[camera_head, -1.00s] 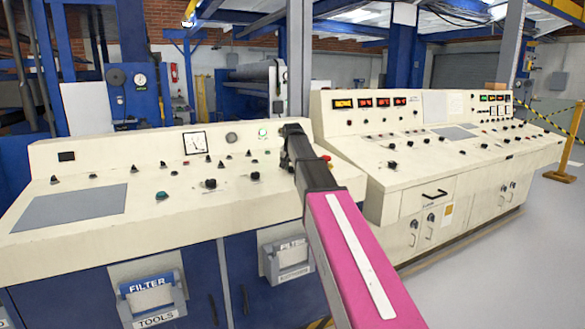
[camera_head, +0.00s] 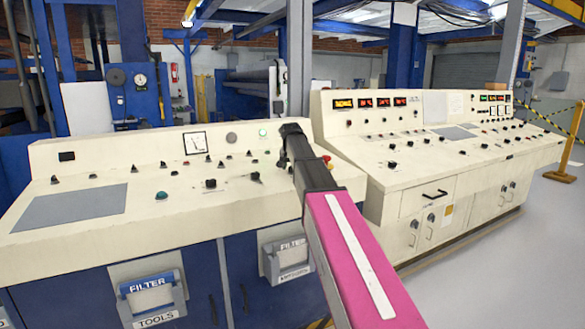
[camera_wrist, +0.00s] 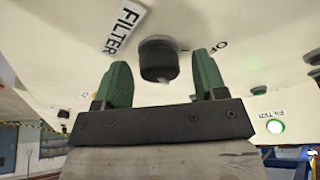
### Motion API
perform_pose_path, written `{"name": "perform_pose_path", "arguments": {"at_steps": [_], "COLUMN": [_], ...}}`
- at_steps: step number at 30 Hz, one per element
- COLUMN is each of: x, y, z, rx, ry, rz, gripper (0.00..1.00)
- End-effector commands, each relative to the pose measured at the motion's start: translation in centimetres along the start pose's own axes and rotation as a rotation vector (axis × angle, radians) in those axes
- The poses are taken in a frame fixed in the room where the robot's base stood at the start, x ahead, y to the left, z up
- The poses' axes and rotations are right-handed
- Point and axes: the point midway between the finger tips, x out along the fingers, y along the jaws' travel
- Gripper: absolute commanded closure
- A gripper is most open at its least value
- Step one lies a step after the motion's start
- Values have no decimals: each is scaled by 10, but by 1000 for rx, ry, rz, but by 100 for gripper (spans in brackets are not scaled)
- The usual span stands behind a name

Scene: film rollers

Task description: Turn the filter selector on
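The filter selector (camera_wrist: 158,62) is a dark round knob on the cream panel, in the upper middle of the wrist view. A FILTER label (camera_wrist: 124,29) is at its left and OFF lettering (camera_wrist: 219,46) at its right. My gripper (camera_wrist: 163,75) has two green fingers, spread apart on either side of the knob, with gaps to it; contact is not visible. Which way the knob points is unclear. A round lamp marked FILTER (camera_wrist: 275,127) glows green. In the head view my gripper (camera_head: 291,130) is over the panel's right end; its fingers and the selector are hidden there.
The left console (camera_head: 110,226) carries several knobs, buttons and a gauge (camera_head: 194,143). A second console (camera_head: 385,178) with red displays stands to the right.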

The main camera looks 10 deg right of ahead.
Motion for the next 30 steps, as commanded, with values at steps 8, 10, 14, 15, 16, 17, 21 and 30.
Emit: {"name": "perform_pose_path", "arguments": {"at_steps": [8, 10, 14, 15, 16, 17, 21, 30], "x": [-6, -13, -35, -43, -49, -55, -79, -106], "y": [0, 0, 0, 0, 0, 0, 0, 0], "z": [0, 0, 0, 0, 0, 0, 0, 0], "rx": [-1, -1, -1, -1, -1, -1, -1, 0], "ry": [1, 1, 2, 2, 2, 3, 2, 1], "rz": [0, 0, -1, -1, -1, -1, -1, 0], "gripper": [35, 35, 35, 35, 35, 35, 35, 35]}}
